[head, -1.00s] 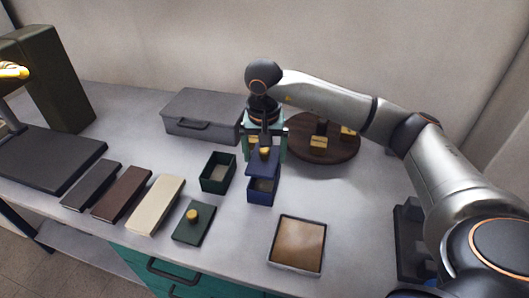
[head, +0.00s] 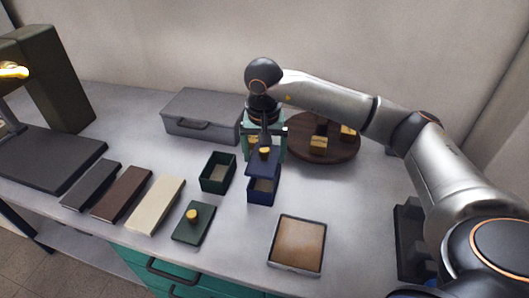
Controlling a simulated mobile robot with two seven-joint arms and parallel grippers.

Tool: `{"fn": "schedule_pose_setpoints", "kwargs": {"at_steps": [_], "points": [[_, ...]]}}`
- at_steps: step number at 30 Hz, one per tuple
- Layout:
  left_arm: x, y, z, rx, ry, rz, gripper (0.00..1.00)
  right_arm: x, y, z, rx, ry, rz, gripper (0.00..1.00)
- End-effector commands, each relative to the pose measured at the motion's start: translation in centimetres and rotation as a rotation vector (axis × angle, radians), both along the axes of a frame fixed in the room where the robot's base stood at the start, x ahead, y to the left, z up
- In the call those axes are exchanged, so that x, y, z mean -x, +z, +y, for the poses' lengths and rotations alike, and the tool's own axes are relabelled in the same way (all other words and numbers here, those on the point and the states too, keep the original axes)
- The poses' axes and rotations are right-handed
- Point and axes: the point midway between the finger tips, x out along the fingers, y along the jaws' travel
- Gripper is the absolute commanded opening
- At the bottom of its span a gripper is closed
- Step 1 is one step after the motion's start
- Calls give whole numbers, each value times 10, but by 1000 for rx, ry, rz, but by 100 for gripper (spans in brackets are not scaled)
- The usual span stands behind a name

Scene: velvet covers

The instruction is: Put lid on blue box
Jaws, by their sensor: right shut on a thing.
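The blue box (head: 262,198) stands open on the grey table, right of the green box. My right gripper (head: 264,147) comes down behind and above it and is shut on the blue lid (head: 256,168) by its gold knob. The lid is over the back part of the box, and the front of the opening shows. I cannot tell whether the lid touches the rim. The fingertips are partly hidden behind the knob and lid. My left gripper is not in view.
An open green box (head: 218,173) stands close at the left, and its green lid (head: 193,223) lies in front of it. A round brown board (head: 345,150) with gold-coloured pieces is behind at the right. A tan-topped tray (head: 298,245) lies front right. A grey case (head: 200,116) stands behind.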

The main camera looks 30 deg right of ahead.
Motion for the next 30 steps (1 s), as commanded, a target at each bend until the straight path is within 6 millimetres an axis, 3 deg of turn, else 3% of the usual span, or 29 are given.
{"fn": "schedule_pose_setpoints", "kwargs": {"at_steps": [30], "points": [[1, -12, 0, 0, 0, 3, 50, 0, -15, 0, 0, -1, 0, 36]]}}
